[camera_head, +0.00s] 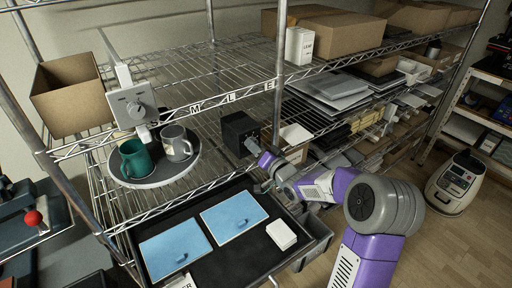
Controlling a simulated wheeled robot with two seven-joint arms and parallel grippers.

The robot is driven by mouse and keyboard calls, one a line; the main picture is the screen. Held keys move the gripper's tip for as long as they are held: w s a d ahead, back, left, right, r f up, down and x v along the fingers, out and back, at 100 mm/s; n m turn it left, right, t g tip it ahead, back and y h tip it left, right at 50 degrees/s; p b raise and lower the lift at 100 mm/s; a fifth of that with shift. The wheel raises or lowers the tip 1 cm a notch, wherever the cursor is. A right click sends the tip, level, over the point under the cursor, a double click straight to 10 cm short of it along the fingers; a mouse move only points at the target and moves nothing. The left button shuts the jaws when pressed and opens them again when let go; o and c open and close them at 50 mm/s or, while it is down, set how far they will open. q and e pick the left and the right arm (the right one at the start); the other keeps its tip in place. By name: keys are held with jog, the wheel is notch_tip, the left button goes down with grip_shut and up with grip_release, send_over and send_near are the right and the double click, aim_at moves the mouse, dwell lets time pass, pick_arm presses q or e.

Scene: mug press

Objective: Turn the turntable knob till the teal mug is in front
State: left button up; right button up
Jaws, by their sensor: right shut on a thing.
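The teal mug (138,158) stands upright on the round turntable (157,179), at its left front. A grey mug (178,145) stands to its right, and a pale thing shows partly behind the teal mug. A black box (238,130) stands on the same shelf, right of the turntable. My right gripper (252,146) is at the box's front face, shut on what seems to be the turntable knob. The fingers mostly hide the knob. My left gripper is not in view.
Below, a black tray (223,254) holds two blue plates (234,215) and a white block (281,234). A red-knobbed lever (34,218) stands at left.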

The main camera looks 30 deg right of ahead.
jog(key=o, duration=1.1)
jog(key=shift+c, duration=0.2)
jog(key=s, duration=0.7)
jog(key=shift+s+d, duration=0.3)
